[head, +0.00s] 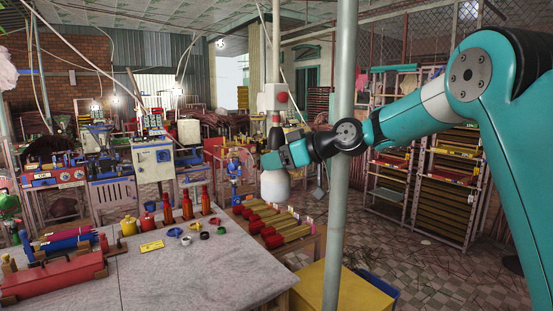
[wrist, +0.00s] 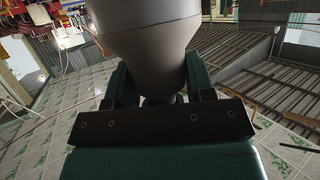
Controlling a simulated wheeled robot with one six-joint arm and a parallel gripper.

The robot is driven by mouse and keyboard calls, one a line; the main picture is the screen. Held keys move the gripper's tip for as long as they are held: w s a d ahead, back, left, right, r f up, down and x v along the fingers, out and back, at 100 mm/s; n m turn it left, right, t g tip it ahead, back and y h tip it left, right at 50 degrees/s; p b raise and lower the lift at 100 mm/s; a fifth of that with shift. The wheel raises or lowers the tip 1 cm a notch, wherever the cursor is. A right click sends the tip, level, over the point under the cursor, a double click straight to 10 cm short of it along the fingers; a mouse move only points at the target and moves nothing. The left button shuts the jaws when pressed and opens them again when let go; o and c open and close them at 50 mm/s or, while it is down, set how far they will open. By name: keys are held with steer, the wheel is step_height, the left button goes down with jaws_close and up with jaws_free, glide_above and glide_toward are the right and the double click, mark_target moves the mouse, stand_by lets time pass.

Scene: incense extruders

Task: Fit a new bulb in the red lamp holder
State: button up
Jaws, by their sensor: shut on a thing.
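My gripper (head: 270,160) is shut on a large pale bulb (head: 275,187), its rounded body hanging below the fingers in the head view. In the wrist view the bulb (wrist: 145,35) fills the top middle and narrows toward the two green fingers (wrist: 155,92). The neck end is mostly hidden by the fingers and the dark bar. Above the gripper in the head view, a small red part (head: 276,118) with dark below it lines up with a pale vertical pole; it may be the red lamp holder. I cannot tell whether it touches the bulb.
The grey table (head: 185,275) at left holds red bottles and coloured rings. A rack with red-ended bundles (head: 275,238) lies below the bulb. Lit bulbs hang at the back left. Shelves (head: 440,190) stand at right; tiled floor is open between.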

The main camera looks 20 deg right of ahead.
steer(key=shift+w+r+n+g+y+p, duration=0.1)
steer(key=shift+r+n+g+y+p, duration=0.25)
steer(key=shift+r, duration=0.2)
steer(key=o, duration=1.2)
steer(key=shift+w+d+f, duration=0.1)
